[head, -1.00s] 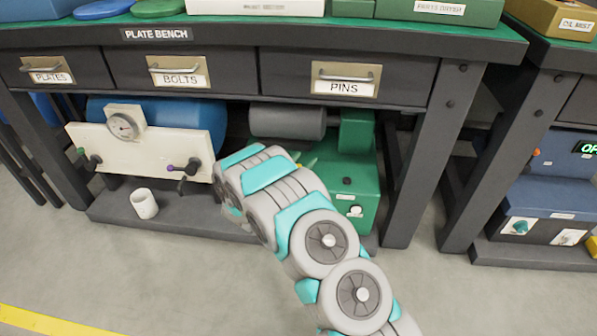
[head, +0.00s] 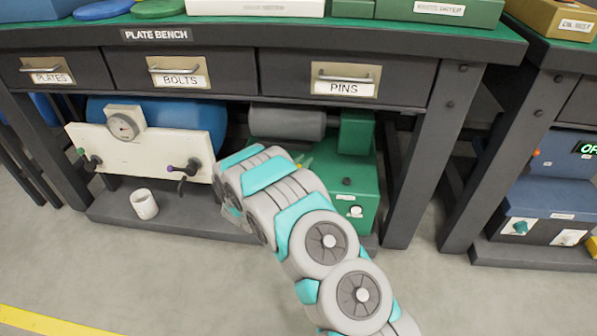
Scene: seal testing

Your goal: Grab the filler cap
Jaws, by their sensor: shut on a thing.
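My arm reaches from the bottom right to the space under the plate bench (head: 190,60). My gripper (head: 232,211) shows only in part, at the far lower end of the arm, in front of the bench's bottom shelf. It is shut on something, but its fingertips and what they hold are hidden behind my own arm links. I cannot make out the filler cap in this view. The green pump-like unit (head: 345,185) stands on the shelf to the right, partly hidden by my arm.
A cream panel (head: 150,150) with a round gauge (head: 123,127) and valve knobs stands at the left, before a blue tank (head: 212,115). A white cup (head: 144,205) stands on the bottom shelf (head: 115,212). A bench leg (head: 420,165) is to the right. The floor in front is clear.

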